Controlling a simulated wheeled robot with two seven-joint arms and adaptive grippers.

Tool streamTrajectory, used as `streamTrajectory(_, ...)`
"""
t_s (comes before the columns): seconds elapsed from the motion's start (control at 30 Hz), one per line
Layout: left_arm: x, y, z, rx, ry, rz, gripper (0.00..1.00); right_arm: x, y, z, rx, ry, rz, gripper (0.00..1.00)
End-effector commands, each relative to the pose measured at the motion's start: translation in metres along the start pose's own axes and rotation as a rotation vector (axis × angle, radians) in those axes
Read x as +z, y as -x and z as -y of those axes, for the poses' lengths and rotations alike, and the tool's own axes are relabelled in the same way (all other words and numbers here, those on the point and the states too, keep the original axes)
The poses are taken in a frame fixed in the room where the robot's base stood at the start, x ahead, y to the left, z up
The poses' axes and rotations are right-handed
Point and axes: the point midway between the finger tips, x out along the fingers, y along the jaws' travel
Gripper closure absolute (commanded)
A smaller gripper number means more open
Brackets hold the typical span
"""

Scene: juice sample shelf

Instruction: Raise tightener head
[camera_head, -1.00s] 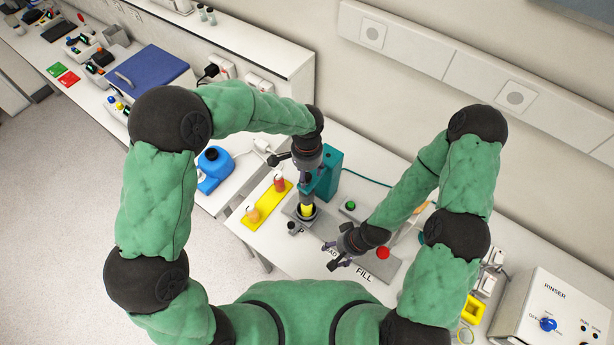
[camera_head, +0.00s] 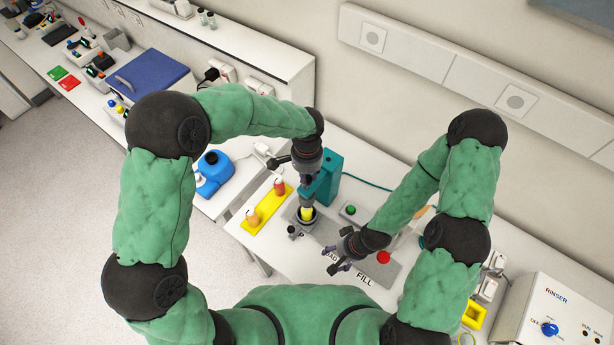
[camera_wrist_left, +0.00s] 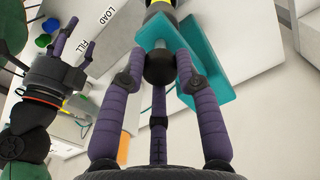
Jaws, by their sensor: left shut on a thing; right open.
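The tightener is a teal stand (camera_head: 332,172) on a grey base, with a yellow-lidded part (camera_head: 307,214) below its head. In the left wrist view its teal body (camera_wrist_left: 205,75) and a round black knob (camera_wrist_left: 160,68) on a grey shaft show. My left gripper (camera_head: 308,178) is over the tightener, its purple fingers (camera_wrist_left: 160,50) closed around the knob. In the head view the arm and gripper hide the knob. My right gripper (camera_head: 337,262) is open and empty, above the plate marked FILL; it also shows at the left of the left wrist view (camera_wrist_left: 75,50).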

Motion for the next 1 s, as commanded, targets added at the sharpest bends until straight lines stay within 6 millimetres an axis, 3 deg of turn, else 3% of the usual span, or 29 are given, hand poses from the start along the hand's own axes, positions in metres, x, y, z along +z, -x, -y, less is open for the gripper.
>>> streamTrajectory(0.07,-0.004,0.018,0.002,-0.006,0.002,-0.014,1.0,0.0,0.005,0.002,0.0,0.0,0.0,0.33)
streamTrajectory(0.33,-0.004,0.02,0.003,-0.006,0.002,-0.016,1.0,0.0,0.004,0.001,0.0,0.0,0.0,0.33)
streamTrajectory(0.37,-0.005,0.02,0.003,-0.007,0.002,-0.016,0.59,0.0,0.004,0.001,0.0,0.0,0.0,0.33)
streamTrajectory(0.4,-0.005,0.02,0.003,-0.007,0.002,-0.016,0.48,0.0,0.004,0.001,0.0,0.0,0.0,0.33)
streamTrajectory(0.43,-0.004,0.02,0.003,-0.006,0.002,-0.016,0.44,0.0,0.004,0.001,0.0,0.0,0.0,0.33)
streamTrajectory(0.77,-0.003,0.018,0.002,-0.004,0.001,-0.011,0.44,0.0,0.004,0.001,0.0,0.0,0.0,0.33)
streamTrajectory(1.0,-0.003,0.043,0.002,-0.006,0.001,-0.014,0.44,0.0,0.004,0.001,0.0,0.0,0.0,0.33)
